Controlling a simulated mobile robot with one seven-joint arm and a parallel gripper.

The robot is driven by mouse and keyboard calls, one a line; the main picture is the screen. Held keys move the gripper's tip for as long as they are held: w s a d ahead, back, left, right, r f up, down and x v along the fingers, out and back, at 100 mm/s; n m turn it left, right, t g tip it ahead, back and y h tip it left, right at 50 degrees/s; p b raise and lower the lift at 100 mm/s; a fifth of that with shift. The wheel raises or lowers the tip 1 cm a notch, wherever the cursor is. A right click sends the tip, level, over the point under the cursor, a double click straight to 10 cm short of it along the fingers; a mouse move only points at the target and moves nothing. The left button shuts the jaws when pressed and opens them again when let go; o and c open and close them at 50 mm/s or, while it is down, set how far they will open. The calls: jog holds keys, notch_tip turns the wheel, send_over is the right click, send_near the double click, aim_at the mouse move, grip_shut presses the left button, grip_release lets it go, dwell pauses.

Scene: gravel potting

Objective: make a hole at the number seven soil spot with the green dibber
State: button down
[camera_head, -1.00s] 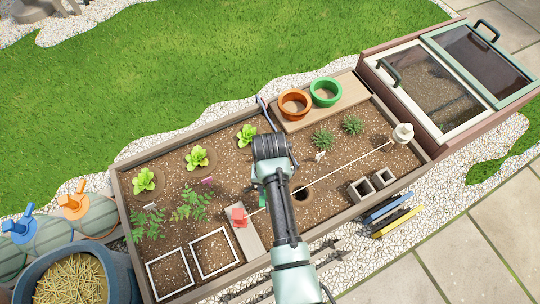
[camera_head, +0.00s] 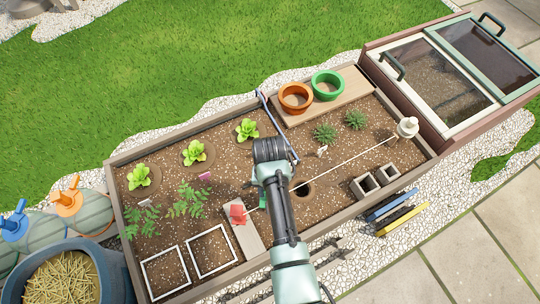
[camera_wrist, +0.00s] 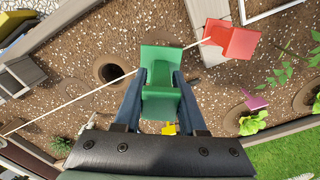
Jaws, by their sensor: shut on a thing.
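My gripper (camera_wrist: 160,82) is shut on the green dibber (camera_wrist: 161,100), with one finger on each side of it. The dibber is seen from above in the wrist view, and its lower end is hidden. It is held over the soil (camera_wrist: 75,95) of the raised bed. A round dark hole (camera_wrist: 110,70) lies to its left, close to a pale string; the hole also shows in the head view (camera_head: 303,189), right of my arm. My arm hides most of the gripper in the head view. I cannot read any number seven mark on the soil.
A red block (camera_head: 237,214) stands on a board (camera_head: 247,236) at one end of the string. A white peg (camera_head: 407,127) stands at the other. Lettuces (camera_head: 194,153), an orange pot (camera_head: 295,97), a green pot (camera_head: 327,85) and hollow blocks (camera_head: 364,186) are around.

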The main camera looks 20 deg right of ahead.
jog(key=shift+f, duration=0.1)
jog(key=shift+f+b, duration=2.05)
jog(key=shift+f, duration=0.9)
notch_tip(320, 180, up, 10)
jog(key=p, duration=1.1)
jog(key=shift+r, duration=0.15)
notch_tip(320, 180, up, 5)
jog(key=p, duration=0.5)
